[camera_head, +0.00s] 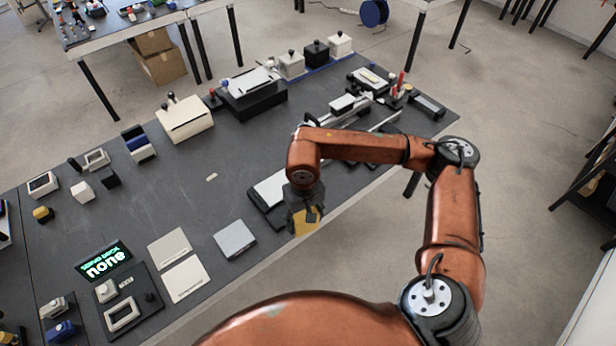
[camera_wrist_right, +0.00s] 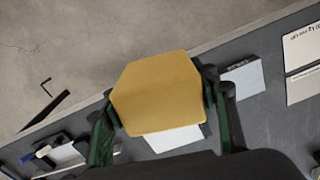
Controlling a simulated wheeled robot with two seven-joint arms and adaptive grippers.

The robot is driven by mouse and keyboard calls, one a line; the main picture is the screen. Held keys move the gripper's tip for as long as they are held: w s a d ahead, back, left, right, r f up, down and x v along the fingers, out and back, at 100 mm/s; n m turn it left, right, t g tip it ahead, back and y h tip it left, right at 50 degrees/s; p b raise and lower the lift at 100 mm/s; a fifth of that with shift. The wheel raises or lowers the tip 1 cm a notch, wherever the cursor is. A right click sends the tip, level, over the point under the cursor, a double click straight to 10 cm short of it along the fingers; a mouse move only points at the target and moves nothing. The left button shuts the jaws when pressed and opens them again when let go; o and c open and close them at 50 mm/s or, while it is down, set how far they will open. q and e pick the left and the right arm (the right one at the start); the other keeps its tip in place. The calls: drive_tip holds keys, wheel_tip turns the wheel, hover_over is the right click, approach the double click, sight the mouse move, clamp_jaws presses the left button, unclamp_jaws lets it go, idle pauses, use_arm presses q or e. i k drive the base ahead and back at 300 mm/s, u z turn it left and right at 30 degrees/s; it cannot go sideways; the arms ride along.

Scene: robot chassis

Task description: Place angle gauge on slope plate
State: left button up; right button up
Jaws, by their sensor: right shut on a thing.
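My right gripper (camera_head: 305,212) is shut on a yellow angle gauge (camera_head: 306,224), held above the front edge of the dark table. In the right wrist view the yellow gauge (camera_wrist_right: 158,92) is a flat-faced block between the two fingers of the gripper (camera_wrist_right: 165,105). What looks like the slope plate (camera_head: 270,188), a white plate on a dark base, lies just left of and behind the gripper; the arm hides part of it. Its white surface (camera_wrist_right: 160,141) shows partly below the gauge in the wrist view. The gauge appears apart from it. My left gripper is not in view.
A grey square plate (camera_head: 235,240) and two pale plates (camera_head: 169,247) lie left of the gripper. A long rail device (camera_head: 345,118) stands behind the arm. The middle of the table (camera_head: 180,205) is mostly clear.

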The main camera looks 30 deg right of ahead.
sight(279, 186)
drive_tip(key=z, duration=0.2)
drive_tip(key=i, duration=0.85)
drive_tip(key=u, duration=0.4)
